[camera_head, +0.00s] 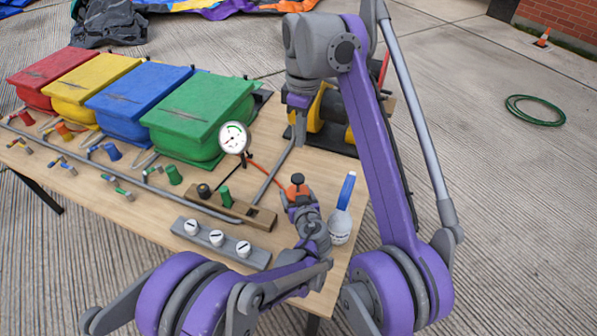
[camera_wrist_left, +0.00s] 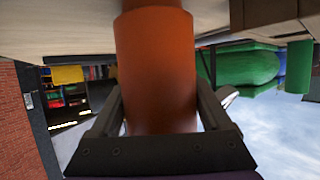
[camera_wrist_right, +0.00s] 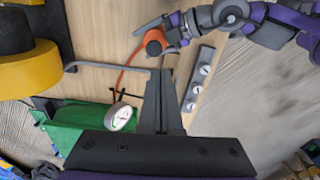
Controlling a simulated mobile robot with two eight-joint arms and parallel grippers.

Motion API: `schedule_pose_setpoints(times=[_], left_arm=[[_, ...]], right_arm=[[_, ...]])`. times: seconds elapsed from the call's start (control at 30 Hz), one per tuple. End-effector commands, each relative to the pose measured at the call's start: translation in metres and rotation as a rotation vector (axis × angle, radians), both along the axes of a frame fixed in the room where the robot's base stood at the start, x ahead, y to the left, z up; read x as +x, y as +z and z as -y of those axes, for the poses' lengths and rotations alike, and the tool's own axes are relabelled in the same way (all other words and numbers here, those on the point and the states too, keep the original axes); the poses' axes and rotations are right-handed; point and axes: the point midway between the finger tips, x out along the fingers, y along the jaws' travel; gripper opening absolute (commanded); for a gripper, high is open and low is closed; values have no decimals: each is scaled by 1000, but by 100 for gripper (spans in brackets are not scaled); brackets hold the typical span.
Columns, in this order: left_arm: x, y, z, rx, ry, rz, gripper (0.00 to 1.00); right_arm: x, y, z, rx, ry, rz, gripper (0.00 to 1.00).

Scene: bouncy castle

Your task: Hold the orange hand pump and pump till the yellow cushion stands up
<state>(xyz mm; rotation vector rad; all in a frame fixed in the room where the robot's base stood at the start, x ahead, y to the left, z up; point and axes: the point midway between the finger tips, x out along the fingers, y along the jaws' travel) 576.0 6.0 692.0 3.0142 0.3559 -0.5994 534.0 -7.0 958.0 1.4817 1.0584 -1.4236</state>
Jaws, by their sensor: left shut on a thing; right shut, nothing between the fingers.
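The orange hand pump (camera_head: 297,179) stands near the right end of the wooden table, with an orange hose leading off it. My left gripper (camera_head: 300,200) is shut around the pump's orange body (camera_wrist_left: 157,70); the body fills the middle of the left wrist view. The yellow cushion (camera_head: 92,80) is a boxy block between the red and blue ones at the table's left; its lower part is partly hidden. My right gripper (camera_head: 299,136) points down above the table, behind the pump; its fingers meet, empty, in the right wrist view (camera_wrist_right: 161,78).
The blue (camera_head: 138,95) and green (camera_head: 199,113) cushions stand beside a dial gauge (camera_head: 233,137). A grey bar with white knobs (camera_head: 217,240) lies at the front edge. A yellow-black machine (camera_head: 335,115) is behind.

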Motion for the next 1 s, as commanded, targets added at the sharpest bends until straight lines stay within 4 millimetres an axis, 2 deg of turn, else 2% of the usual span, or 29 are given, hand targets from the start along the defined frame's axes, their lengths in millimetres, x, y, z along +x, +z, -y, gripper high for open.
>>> schedule_pose_setpoints(times=[0.2, 0.63, 0.87, 1.0], left_arm=[[0, 0, 0, 0, 0, 0, 0], [0, 0, 0, 0, 0, 0, 0], [0, 0, 0, 0, 0, 0, 0], [0, 0, 0, 0, 0, 0, 0]], right_arm=[[-3, 9, -3, -26, -64, 29, 0], [-2, 5, -3, -25, -64, 28, 0], [-2, -17, -3, -25, -64, 28, 0], [0, -40, -3, -25, -64, 28, 0]])
